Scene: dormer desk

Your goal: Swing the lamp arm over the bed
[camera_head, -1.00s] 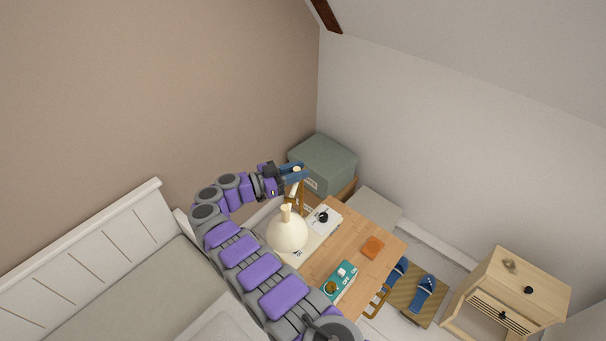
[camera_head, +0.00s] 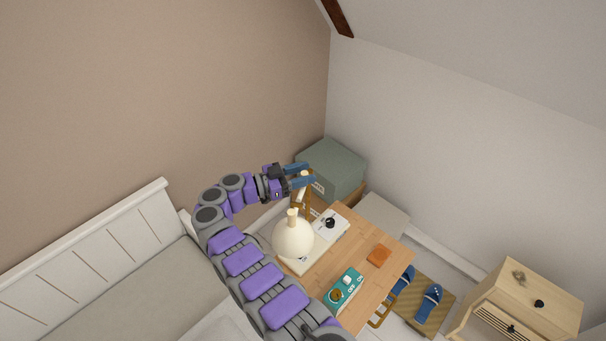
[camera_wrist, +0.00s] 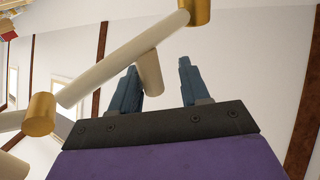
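The desk lamp has a round cream shade (camera_head: 293,241) above the left part of the desk, beside the bed (camera_head: 150,290). A brass post (camera_head: 309,186) shows behind it. My gripper (camera_head: 302,175) is at the lamp's upper part, above the far end of the desk. In the wrist view, the cream lamp arm (camera_wrist: 95,82) crosses in front of my gripper (camera_wrist: 160,85), with brass ends. A short cream peg (camera_wrist: 150,73) extends between the two blue fingers, near the left one. The fingers are apart, with a clear gap to the right one. Contact with the left finger is unclear.
The wooden desk (camera_head: 350,268) holds a teal switch box (camera_head: 343,288), an orange block (camera_head: 379,256) and a white base with a black knob (camera_head: 330,222). A green box (camera_head: 333,167) stands behind. Slippers (camera_head: 430,301) and a cabinet (camera_head: 530,295) are right. Wall lies close behind my arm.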

